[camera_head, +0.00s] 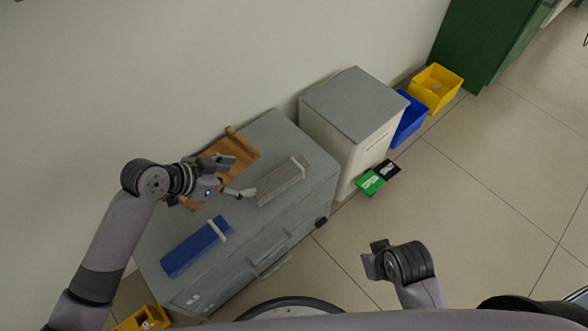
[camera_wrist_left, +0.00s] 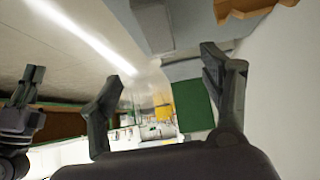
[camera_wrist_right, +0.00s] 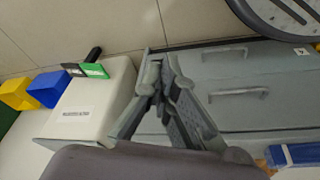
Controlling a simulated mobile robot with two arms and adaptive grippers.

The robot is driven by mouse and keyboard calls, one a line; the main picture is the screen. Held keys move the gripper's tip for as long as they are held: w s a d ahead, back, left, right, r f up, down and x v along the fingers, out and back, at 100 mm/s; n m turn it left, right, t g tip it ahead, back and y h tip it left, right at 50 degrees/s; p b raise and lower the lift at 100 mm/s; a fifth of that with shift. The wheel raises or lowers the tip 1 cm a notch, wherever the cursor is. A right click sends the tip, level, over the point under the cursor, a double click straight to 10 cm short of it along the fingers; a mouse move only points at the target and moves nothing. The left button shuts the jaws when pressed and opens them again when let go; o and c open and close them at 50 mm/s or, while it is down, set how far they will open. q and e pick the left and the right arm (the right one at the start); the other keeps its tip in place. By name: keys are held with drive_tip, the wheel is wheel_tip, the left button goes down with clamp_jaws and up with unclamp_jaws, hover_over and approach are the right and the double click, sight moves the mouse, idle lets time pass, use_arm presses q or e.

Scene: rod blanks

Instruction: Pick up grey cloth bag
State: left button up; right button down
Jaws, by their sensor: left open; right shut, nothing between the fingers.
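The grey cloth bag (camera_head: 283,181), a long flat roll with a white band near one end, lies on the grey cabinet top (camera_head: 268,128). My left gripper (camera_head: 234,178) is open above the cabinet, just left of the grey bag and over the edge of a wooden tray. Its open fingers also show in the left wrist view (camera_wrist_left: 165,70) with nothing between them; I cannot clearly make out the bag there. My right gripper (camera_head: 374,262) is away from the cabinet, over the floor side; in the right wrist view its fingers (camera_wrist_right: 156,68) are shut and empty.
A blue roll (camera_head: 195,248) with a white band lies nearer the cabinet front. The wooden tray (camera_head: 243,152) is beside the grey bag. A white cabinet (camera_head: 355,105), blue bin (camera_head: 410,118) and yellow bin (camera_head: 436,86) stand to the right. Open floor lies further right.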

sight(277, 177)
use_arm(q)
drive_tip(key=b+x, duration=0.1)
drive_tip(key=x, duration=0.4)
use_arm(e)
drive_tip(key=v, duration=0.5)
use_arm(q)
drive_tip(key=b+x, duration=0.2)
drive_tip(key=x, duration=0.5)
drive_tip(key=shift+d+b, duration=0.1)
drive_tip(key=shift+b, duration=0.2)
drive_tip(key=b+x, duration=0.2)
drive_tip(key=x, duration=0.3)
drive_tip(key=shift+d, duration=0.1)
use_arm(e)
drive_tip(key=w+a+r+t+y, duration=0.1)
drive_tip(key=w+a+r+t, duration=0.2)
drive_tip(key=w+t, duration=0.3)
drive_tip(key=w, duration=0.4)
drive_tip(key=shift+r, duration=0.2)
use_arm(q)
drive_tip(key=shift+c, duration=0.2)
drive_tip(key=c, duration=1.3)
